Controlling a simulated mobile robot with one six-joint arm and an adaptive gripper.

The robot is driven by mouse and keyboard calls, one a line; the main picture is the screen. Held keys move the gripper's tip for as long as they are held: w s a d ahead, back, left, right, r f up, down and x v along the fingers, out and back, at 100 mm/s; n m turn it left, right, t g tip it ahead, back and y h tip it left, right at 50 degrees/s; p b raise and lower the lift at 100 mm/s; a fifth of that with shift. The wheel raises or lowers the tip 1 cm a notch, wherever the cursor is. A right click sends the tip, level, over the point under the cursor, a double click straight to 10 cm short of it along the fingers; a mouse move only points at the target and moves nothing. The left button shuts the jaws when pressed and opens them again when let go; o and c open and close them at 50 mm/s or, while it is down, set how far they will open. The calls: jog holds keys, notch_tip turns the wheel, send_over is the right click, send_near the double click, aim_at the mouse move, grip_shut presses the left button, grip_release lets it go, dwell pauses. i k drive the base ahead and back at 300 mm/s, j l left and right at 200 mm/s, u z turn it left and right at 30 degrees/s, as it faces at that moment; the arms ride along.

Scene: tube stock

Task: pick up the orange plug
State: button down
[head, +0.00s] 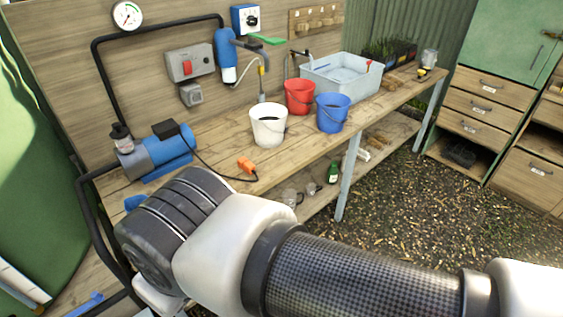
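The orange plug (246,165) lies on the wooden bench top (220,157), in front of the white bucket and to the right of the blue pump. A black cable runs from the plug back to the pump. My arm crosses the lower part of the head view, below and in front of the plug. My gripper does not show in the head view.
The blue pump (168,152) stands left of the plug. White (268,130), red (299,96) and blue (332,112) buckets stand to its right, with a pale basin (340,78) beyond. Bench top around the plug is mostly clear. Drawers (478,108) stand at right.

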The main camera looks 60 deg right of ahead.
aim_at(244, 163)
jog(key=z, duration=1.55)
